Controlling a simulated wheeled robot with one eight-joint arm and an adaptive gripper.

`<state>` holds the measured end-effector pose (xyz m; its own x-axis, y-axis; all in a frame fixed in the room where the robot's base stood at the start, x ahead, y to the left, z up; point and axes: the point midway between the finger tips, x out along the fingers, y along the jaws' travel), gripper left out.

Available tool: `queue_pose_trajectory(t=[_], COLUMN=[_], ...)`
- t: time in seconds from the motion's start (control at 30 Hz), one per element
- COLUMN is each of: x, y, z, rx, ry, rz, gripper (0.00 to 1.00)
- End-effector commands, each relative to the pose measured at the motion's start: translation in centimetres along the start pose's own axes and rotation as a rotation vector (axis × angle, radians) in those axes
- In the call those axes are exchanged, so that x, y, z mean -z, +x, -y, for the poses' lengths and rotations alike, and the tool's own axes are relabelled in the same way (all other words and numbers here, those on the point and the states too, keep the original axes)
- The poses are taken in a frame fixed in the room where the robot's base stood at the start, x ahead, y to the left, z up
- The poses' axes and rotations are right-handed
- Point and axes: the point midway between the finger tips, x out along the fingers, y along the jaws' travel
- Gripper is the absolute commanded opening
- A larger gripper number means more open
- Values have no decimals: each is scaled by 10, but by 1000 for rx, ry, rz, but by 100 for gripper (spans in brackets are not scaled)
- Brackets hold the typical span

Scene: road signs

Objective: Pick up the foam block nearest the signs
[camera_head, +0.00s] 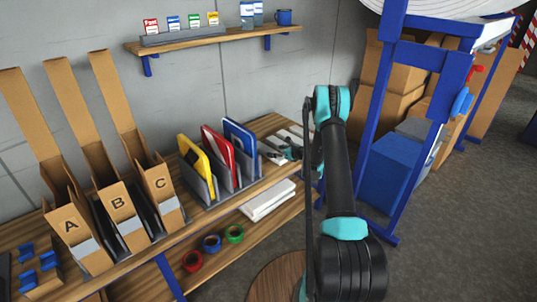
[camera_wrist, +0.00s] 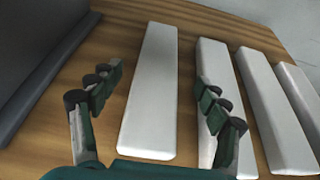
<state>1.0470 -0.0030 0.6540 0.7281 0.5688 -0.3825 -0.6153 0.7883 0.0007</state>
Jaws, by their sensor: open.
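Several long white foam blocks lie side by side on the wooden bench. The one nearest the signs (camera_wrist: 152,95) is leftmost in the wrist view, and a second block (camera_wrist: 215,62) lies to its right. My gripper (camera_wrist: 157,82) is open and empty, its fingers on either side of the leftmost block in the picture. The left finger is over bare wood; the right finger overlaps the second block. I cannot tell the fingers' height. In the head view the blocks (camera_head: 296,133) are partly hidden by my arm. The yellow (camera_head: 195,166), red (camera_head: 217,155) and blue (camera_head: 240,139) signs stand left of them.
A grey rack (camera_head: 208,196) holds the signs; a dark grey surface stands at the wrist view's left edge (camera_wrist: 35,50). Cardboard holders marked A, B and C (camera_head: 118,204) stand farther left. A blue frame (camera_head: 369,110) rises right of my arm. Tape rolls (camera_head: 211,243) lie on the lower shelf.

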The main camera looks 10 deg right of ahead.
Motion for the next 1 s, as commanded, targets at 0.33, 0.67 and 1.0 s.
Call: queue_pose_trajectory(t=[0.33, 0.67, 1.0], x=[5, 5, 5], y=[44, 46, 46], z=[-3, -2, -2], rx=[-1, 0, 0], ry=[-2, -1, -1], rz=[0, 0, 0], gripper=[76, 63, 38])
